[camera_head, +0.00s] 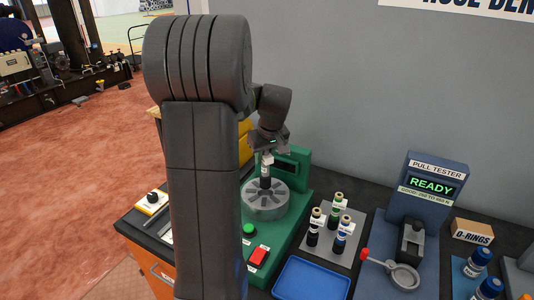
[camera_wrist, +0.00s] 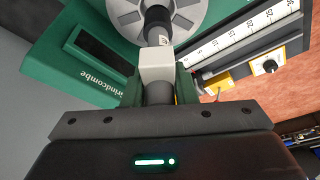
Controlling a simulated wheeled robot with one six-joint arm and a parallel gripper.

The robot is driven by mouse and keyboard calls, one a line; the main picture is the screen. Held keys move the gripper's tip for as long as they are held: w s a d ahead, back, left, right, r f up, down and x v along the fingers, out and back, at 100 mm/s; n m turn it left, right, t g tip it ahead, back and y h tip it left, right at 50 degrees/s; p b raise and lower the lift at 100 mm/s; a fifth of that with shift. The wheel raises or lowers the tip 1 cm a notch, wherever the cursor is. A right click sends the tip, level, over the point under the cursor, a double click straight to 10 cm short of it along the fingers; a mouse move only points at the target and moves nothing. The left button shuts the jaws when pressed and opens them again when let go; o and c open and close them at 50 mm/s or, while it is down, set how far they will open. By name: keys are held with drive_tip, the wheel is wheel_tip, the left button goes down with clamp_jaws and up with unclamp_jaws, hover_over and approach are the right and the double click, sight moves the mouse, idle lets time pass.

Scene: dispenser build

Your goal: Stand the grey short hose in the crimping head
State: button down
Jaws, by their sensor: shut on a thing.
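My gripper (camera_head: 268,146) is shut on a hose (camera_head: 265,182) with a white tag and a dark lower end. The hose hangs upright over the middle of the crimping head (camera_head: 262,212), a round grey segmented disc on a green machine. In the wrist view my gripper (camera_wrist: 157,94) holds the hose's grey part, and its black end (camera_wrist: 158,20) points at the centre of the crimping head (camera_wrist: 188,20). I cannot tell how far that end is inside the opening. The arm hides part of the machine in the head view.
A rack (camera_head: 354,216) with several tagged hoses stands right of the machine. A blue tray (camera_head: 310,283) lies in front. The pull tester (camera_head: 435,185) shows READY. Green and red buttons (camera_head: 257,257) sit on the machine's front. A ruler (camera_wrist: 235,35) lies beside it.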

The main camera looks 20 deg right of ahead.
sight(265, 172)
drive_tip(key=shift+f+b, duration=1.6)
drive_tip(key=shift+f, duration=0.9)
drive_tip(key=shift+f+b, duration=0.5)
drive_tip(key=shift+f, duration=0.1)
drive_tip(key=c, duration=1.5)
unclamp_jaws()
drive_tip(key=shift+o, duration=0.2)
drive_tip(key=shift+p+v, duration=3.25)
drive_tip(key=shift+v, duration=2.3)
drive_tip(key=shift+f, duration=0.2)
